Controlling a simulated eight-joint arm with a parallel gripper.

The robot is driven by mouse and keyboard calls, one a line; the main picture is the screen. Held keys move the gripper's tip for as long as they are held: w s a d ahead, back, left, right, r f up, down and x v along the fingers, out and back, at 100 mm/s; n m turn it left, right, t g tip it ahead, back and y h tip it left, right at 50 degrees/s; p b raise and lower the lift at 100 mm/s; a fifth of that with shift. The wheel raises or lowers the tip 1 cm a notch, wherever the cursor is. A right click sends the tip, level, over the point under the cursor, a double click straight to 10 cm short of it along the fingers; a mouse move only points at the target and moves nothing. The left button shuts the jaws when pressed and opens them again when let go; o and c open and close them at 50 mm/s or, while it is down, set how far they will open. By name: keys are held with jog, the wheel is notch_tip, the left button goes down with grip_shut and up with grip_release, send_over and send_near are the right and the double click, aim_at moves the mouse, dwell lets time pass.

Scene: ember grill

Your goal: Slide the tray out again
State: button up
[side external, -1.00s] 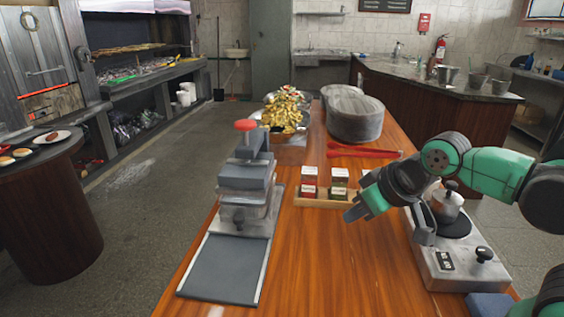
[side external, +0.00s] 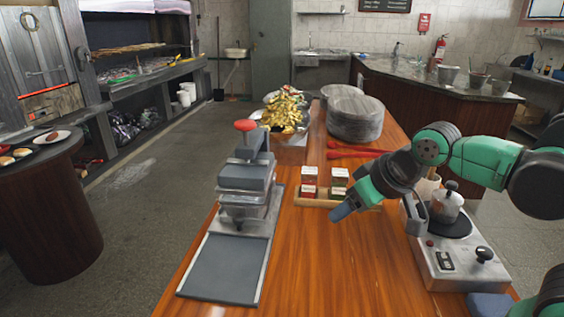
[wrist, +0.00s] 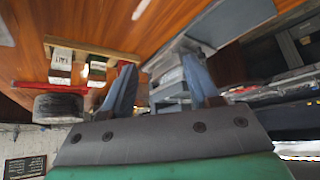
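A grey press-like machine with a red knob (side external: 245,125) stands left of the middle of the wooden table. A tray-like clear-grey part (side external: 243,208) sits under its upper block. A flat grey plate (side external: 222,268) with pale side rails extends from its front and is bare. My gripper (side external: 343,211) is above the table, right of the machine and clear of it. In the wrist view, its two fingers (wrist: 160,85) are spread with nothing between them. The machine (wrist: 172,85) shows blurred beyond and between the fingers, with the grey plate (wrist: 232,22) above.
A wooden holder (side external: 310,202) with two small boxes lies just behind my gripper. A hot plate (side external: 455,260) with a moka pot (side external: 447,203) stands to the right. Red utensils (side external: 350,149), a dark round stack (side external: 355,118) and a food-filled container (side external: 288,145) are behind. The table's front middle is clear.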

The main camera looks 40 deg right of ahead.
jog(key=shift+m+g, duration=0.6)
jog(key=w, duration=0.2)
jog(key=w+a+r, duration=0.1)
jog(key=w, duration=0.1)
jog(key=w+a+r, duration=0.1)
jog(key=w, duration=0.1)
jog(key=shift+w+a, duration=0.1)
jog(key=shift+w, duration=0.15)
jog(key=m+g+h, duration=0.2)
jog(key=m, duration=0.1)
send_over(239, 217)
jog(key=s+a, duration=0.1)
jog(key=s, duration=0.1)
notch_tip(239, 217, down, 8)
jog(key=shift+f, duration=0.1)
jog(key=shift+x, duration=2.35)
grip_shut()
